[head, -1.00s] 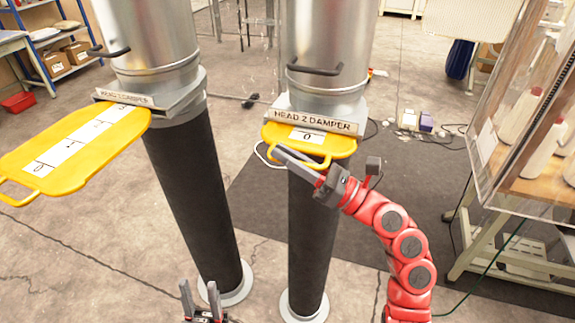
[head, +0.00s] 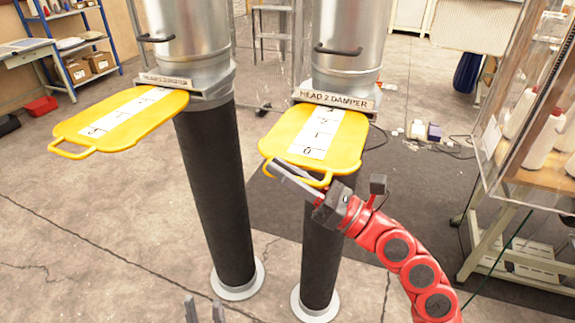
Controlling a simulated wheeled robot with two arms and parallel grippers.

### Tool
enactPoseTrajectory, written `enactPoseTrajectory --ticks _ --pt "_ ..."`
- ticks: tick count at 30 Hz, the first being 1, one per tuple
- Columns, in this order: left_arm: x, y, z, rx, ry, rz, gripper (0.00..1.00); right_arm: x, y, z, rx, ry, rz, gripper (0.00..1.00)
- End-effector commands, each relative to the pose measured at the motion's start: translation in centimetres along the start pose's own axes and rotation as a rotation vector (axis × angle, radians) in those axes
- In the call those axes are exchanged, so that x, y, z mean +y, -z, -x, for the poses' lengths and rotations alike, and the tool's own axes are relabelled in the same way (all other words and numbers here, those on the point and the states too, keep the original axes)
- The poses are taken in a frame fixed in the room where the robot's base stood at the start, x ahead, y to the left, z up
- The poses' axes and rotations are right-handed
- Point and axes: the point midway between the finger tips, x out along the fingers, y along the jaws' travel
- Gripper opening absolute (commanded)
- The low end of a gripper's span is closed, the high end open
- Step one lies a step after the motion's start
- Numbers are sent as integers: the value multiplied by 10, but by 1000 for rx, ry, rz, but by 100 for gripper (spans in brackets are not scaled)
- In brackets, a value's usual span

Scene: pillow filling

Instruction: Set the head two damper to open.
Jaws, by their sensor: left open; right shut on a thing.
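The head 2 damper is a yellow slide plate (head: 343,147) with a white marked scale. It sticks well out of the slot under the label plate (head: 335,100) reading "HEAD 2 DAMPER". Several scale marks show, with 0 nearest the handle loop. My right gripper (head: 285,174) is shut on the plate's handle (head: 316,180) at its front edge; the fingers hide part of the loop. My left gripper (head: 204,310) is low at the bottom edge, open and empty, with only its fingertips in view.
A second yellow damper plate (head: 105,125) sticks out of the left column (head: 215,190). The head 2 column stands on a dark pipe (head: 318,250). A clear-walled cabinet with white bottles (head: 540,140) stands at right. Open floor lies in front.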

Motion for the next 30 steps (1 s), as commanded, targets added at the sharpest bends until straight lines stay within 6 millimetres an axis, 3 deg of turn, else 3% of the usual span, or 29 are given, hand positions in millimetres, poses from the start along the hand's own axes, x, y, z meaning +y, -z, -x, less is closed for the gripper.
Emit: enactPoseTrajectory --ticks 10,11,15,30 --pt "0 0 0 0 0 0 45 3 3 -1 5 -7 -1 0" --pt "0 0 0 0 0 0 45 3 3 -1 6 -7 -1 18" --pt "0 0 0 0 0 0 45 3 2 0 5 -6 -1 44" --pt "0 0 2 0 0 0 45 1 2 3 2 -2 0 45"
